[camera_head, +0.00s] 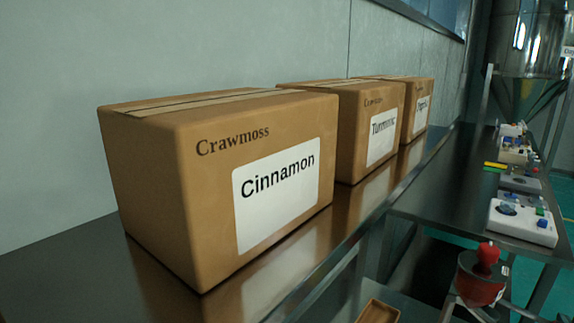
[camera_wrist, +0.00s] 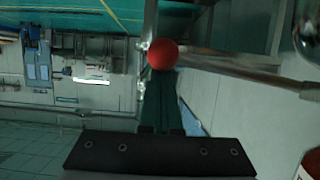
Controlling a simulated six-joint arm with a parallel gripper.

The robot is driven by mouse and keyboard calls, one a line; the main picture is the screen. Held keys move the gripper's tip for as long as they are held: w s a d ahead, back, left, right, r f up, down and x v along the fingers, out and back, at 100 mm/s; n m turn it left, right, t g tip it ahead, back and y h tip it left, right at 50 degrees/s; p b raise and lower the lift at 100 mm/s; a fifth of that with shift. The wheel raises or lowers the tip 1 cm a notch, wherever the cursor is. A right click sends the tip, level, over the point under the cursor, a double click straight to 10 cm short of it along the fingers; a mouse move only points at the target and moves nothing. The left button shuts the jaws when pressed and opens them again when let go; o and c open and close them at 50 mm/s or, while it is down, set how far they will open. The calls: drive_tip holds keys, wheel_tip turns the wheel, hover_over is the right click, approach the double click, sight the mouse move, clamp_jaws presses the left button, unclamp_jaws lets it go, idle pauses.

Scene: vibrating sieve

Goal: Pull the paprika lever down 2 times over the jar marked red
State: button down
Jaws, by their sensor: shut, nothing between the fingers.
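In the wrist view a red ball knob (camera_wrist: 162,53) sits at the end of a grey lever rod (camera_wrist: 240,70) that runs off to the right. My gripper (camera_wrist: 160,80) is shut and empty, its dark fingers pointing at the knob. The knob overlaps the fingertips in the picture; I cannot tell whether they touch. No label shows which spice this lever serves. A partly cut-off red and white object (camera_wrist: 311,164) is at the lower right; I cannot tell if it is a jar. In the head view my gripper is not seen, and a red container with a red top (camera_head: 482,278) stands at the lower right.
Cardboard boxes labelled Cinnamon (camera_head: 240,190) and Turmeric (camera_head: 370,130), and a third with a hard-to-read label (camera_head: 417,105), stand on a dark shelf by the wall. A hopper (camera_head: 528,45) is at the top right. Small control boxes (camera_head: 525,225) line a bench.

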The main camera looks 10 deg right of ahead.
wheel_tip(320, 180, up, 8)
drive_tip(key=shift+r, duration=0.2)
idle(0.6)
